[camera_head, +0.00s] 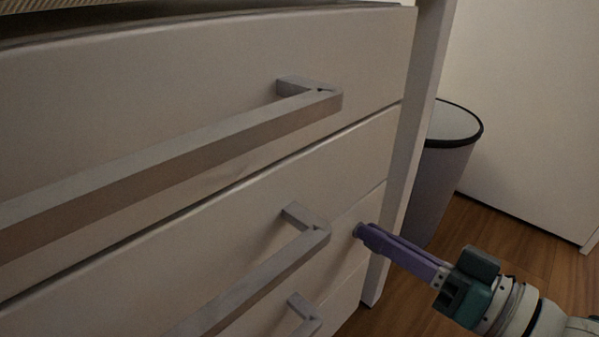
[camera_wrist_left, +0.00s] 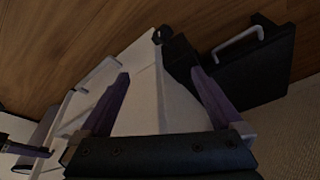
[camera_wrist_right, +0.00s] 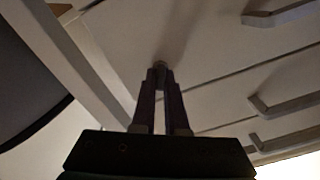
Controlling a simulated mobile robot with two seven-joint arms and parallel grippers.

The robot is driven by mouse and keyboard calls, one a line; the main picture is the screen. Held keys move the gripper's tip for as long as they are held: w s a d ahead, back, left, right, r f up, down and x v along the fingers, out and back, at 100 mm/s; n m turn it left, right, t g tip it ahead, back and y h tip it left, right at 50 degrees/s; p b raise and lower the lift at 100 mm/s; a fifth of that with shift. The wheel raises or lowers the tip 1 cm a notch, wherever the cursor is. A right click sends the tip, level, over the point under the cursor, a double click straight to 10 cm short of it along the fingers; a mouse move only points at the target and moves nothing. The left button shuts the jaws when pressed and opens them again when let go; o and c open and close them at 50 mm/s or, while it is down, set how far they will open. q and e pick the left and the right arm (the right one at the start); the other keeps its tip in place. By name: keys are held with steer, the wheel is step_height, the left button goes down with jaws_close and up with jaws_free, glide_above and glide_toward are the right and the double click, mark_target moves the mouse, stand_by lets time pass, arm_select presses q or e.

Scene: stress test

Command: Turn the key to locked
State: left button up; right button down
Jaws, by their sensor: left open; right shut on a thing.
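My right gripper (camera_head: 362,232) reaches in from the lower right, with its purple fingers close together at the drawer front (camera_head: 345,232), right of the middle handle. It is shut on a small key (camera_wrist_right: 160,66) at the drawer front in the right wrist view; the fingers (camera_wrist_right: 160,80) hide most of it. The key's turn angle cannot be made out. My left gripper (camera_wrist_left: 160,78) is open and empty in the left wrist view, its fingers wide apart. It is outside the head view.
Long bar handles (camera_head: 200,152) stick out from the drawers, the middle one (camera_head: 270,275) left of my right gripper. A grey bin (camera_head: 440,170) stands behind the cabinet's right edge. A dark box-like unit with a pale handle (camera_wrist_left: 238,42) shows in the left wrist view.

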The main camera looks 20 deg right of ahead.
steer(key=m, duration=0.5)
steer(key=shift+d+f+m, duration=0.1)
steer(key=shift+m, duration=0.2)
steer(key=m, duration=0.3)
steer(key=shift+f, duration=0.1)
steer(key=shift+m, duration=1.8)
steer(key=c, duration=0.9)
jaws_free()
steer(key=shift+c, duration=0.2)
steer(key=p+v, duration=0.2)
steer(key=v, duration=0.8)
steer(key=shift+p, duration=0.4)
